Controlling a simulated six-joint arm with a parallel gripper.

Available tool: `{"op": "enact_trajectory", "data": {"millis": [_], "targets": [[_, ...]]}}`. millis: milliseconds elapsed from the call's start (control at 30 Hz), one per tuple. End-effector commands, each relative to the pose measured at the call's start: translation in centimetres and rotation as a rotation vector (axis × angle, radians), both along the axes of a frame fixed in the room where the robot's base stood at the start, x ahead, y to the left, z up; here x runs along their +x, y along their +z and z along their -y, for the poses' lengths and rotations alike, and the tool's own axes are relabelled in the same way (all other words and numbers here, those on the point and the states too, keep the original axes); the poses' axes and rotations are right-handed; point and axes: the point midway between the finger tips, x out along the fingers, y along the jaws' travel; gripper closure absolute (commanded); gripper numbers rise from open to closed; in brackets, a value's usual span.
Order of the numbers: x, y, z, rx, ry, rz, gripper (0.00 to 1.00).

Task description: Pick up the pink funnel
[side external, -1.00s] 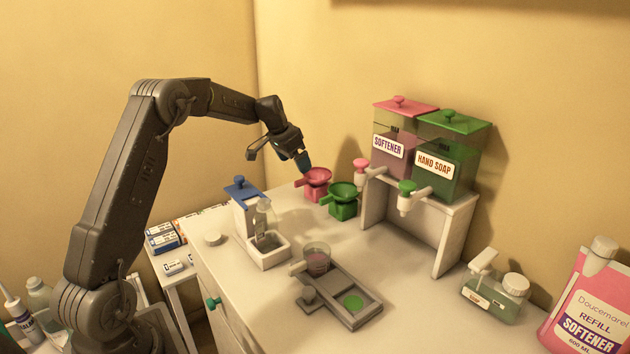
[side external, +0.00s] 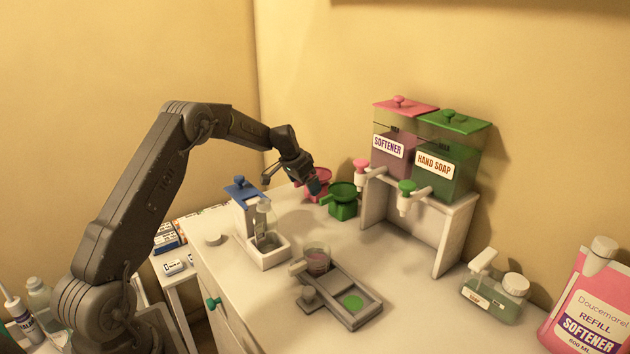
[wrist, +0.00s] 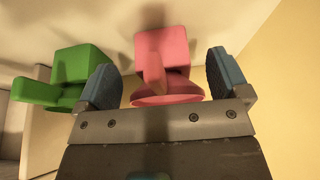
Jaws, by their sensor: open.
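The pink funnel (side external: 318,178) sits on the white counter near the back wall, partly hidden by my gripper (side external: 300,184) in the side view. In the wrist view the pink funnel (wrist: 162,70) shows its block-like holder, a handle and a round rim. My gripper (wrist: 165,85) is open there, one blue finger pad on each side of the funnel. The fingers look apart from it; I cannot tell whether either one touches. The green funnel (side external: 343,200) stands just right of the pink one. In the wrist view it is beside the left finger (wrist: 75,75).
The softener and hand soap dispensers stand on a white shelf (side external: 452,235) at the right. A blue-lidded dispenser (side external: 243,205) stands at the front left. The counter between is clear.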

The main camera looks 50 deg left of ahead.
Motion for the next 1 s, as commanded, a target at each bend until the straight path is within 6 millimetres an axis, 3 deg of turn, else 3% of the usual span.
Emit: {"op": "enact_trajectory", "data": {"millis": [67,1000], "targets": [[-0.02,0.01,0.00,0.000,0.000,0.000,0.12],[-0.03,0.03,-0.01,0.000,0.000,-0.001,1.00]]}}
